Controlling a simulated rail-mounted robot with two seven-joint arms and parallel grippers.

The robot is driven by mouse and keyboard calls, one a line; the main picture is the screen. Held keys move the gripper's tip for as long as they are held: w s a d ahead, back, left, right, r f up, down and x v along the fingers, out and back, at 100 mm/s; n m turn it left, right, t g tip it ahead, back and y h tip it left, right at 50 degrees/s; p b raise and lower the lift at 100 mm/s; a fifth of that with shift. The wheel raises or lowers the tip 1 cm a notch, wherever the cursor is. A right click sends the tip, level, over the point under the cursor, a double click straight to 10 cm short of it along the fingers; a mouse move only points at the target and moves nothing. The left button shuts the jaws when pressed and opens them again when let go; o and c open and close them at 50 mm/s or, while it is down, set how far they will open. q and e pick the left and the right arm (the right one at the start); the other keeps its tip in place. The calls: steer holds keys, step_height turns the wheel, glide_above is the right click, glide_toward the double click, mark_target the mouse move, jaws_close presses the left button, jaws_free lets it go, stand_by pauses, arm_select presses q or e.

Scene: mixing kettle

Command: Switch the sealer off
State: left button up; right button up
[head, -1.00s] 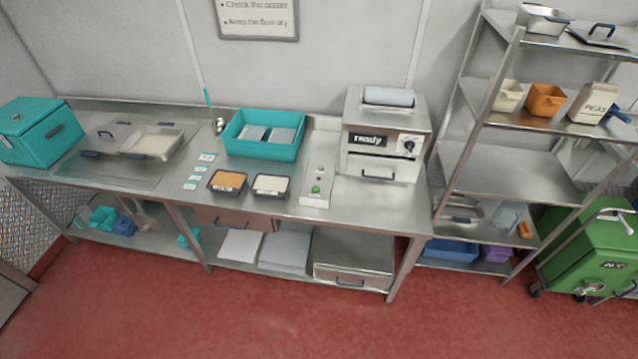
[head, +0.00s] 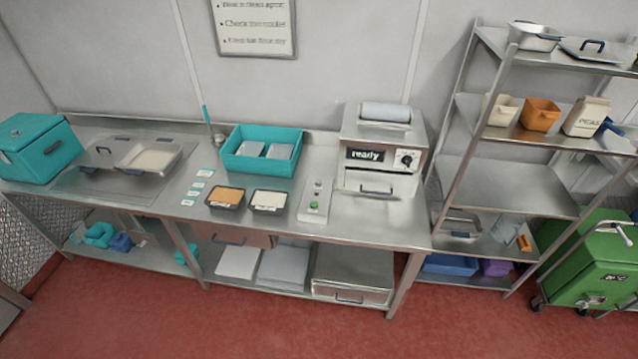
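The sealer (head: 381,150) is a steel box with a roll of film (head: 386,112) on top, standing at the right end of the steel counter. Its dark display (head: 366,155) reads "ready". A round black knob (head: 407,160) sits to the right of the display. A drawer with a dark handle (head: 376,190) is below the display and looks shut. Neither of my grippers shows in the head view.
Left of the sealer, a small panel with a green button (head: 314,205), two filled trays (head: 226,196) and a teal bin (head: 263,152) stand on the counter (head: 370,225). A shelf rack (head: 500,175) and a green wheeled container (head: 590,265) are at the right. The red floor in front is clear.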

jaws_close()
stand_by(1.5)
